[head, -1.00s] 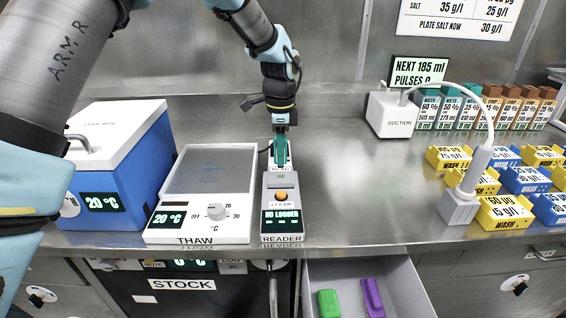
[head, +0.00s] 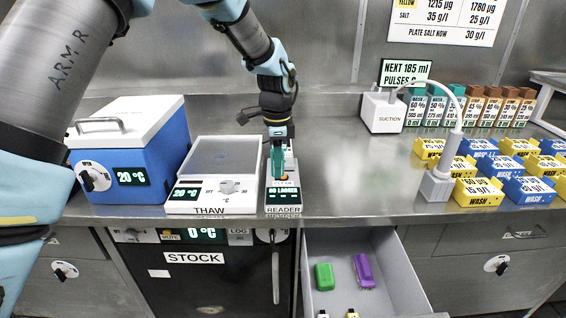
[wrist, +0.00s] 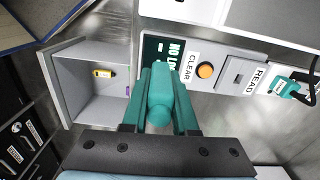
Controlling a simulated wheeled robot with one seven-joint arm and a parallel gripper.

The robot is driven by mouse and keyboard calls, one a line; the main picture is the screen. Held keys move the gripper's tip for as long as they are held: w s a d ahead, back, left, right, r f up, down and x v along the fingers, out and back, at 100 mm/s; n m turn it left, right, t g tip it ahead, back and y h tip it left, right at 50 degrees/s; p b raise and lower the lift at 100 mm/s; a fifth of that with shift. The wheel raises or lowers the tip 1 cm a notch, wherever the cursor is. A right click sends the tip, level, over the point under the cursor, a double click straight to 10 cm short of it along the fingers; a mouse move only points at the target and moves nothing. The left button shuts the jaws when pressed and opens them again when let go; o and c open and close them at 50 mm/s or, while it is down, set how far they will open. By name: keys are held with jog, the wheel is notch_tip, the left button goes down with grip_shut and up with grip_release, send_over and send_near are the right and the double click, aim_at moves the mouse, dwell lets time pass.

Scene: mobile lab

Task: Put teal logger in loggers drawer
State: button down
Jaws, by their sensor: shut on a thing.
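My gripper (head: 277,176) is shut on the teal logger (head: 277,160) and holds it above the reader (head: 283,196). In the wrist view the logger (wrist: 160,103) sits between the fingers, just in front of the reader's screen and CLEAR button. The fingers look teal too, so the logger's outline is partly hard to separate. The loggers drawer (head: 388,250) is open below the counter, to the right of the gripper.
The thaw plate (head: 213,205) and blue cool box (head: 135,165) stand left of the reader. The suction stand (head: 383,112) and yellow and blue wash blocks (head: 477,192) are to the right. The counter between is clear. A teal piece with a black cable (wrist: 287,87) is by READ.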

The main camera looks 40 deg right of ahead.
jog(key=w+a+f+n, duration=0.4)
jog(key=a+n, duration=0.4)
jog(key=a, duration=1.1)
jog(key=w+a+f+n, duration=0.5)
jog(key=a+n, duration=0.3)
jog(key=a, duration=1.1)
jog(key=w+a+f+n, duration=0.4)
jog(key=a+f+n, duration=0.3)
jog(key=a, duration=1.2)
jog(key=shift+w+n, duration=0.25)
jog(key=shift+n, duration=0.85)
jog(key=shift+w, duration=0.1)
